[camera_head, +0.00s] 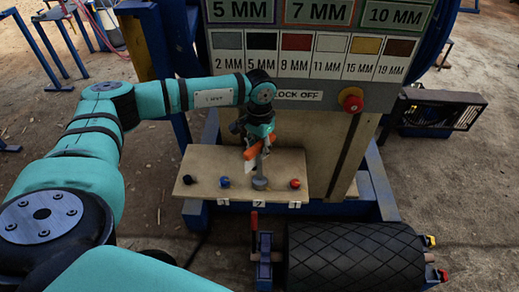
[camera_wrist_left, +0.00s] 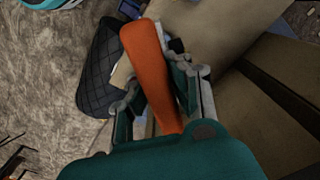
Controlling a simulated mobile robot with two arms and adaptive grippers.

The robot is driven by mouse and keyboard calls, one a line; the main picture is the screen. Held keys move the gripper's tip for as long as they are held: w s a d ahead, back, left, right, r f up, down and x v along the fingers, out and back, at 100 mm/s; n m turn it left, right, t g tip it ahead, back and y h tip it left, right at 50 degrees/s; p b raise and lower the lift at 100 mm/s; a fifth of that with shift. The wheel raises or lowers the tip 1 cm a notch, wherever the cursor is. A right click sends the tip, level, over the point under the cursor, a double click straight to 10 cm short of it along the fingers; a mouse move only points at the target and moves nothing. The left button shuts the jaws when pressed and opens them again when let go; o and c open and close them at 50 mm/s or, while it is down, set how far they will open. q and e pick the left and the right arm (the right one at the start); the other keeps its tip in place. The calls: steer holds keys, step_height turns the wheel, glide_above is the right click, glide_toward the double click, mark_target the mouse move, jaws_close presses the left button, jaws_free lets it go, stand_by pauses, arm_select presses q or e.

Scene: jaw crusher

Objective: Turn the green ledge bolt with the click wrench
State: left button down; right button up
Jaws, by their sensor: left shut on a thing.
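The click wrench has an orange handle (camera_head: 258,147) and a grey lower end (camera_head: 260,182) that stands at the wooden ledge (camera_head: 205,163). My left gripper (camera_head: 259,139) is shut on the handle from above. In the left wrist view the orange handle (camera_wrist_left: 147,60) runs between the two fingers of the left gripper (camera_wrist_left: 160,90). The ledge carries a black bolt (camera_head: 187,180), a blue bolt (camera_head: 224,182) and a red-orange bolt (camera_head: 294,184). No green bolt shows; the wrench's lower end covers the spot between blue and red. My right gripper is out of view.
A panel with coloured size labels (camera_head: 300,55) rises behind the ledge, with a red button (camera_head: 351,100) at its right. A black ribbed roller (camera_head: 355,257) lies in front. Number tags (camera_head: 257,203) line the ledge's front edge. Bare ground lies to the left.

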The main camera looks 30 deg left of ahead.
arm_select(q)
steer(key=shift+d+f+m+b, duration=0.1)
steer(key=shift+m+b, duration=0.6)
stand_by(1.2)
steer(key=shift+m+b, duration=0.4)
steer(key=shift+m, duration=0.1)
stand_by(0.6)
steer(key=shift+s+n, duration=0.1)
steer(key=shift+n, duration=0.2)
steer(key=shift+r, duration=0.2)
stand_by(0.4)
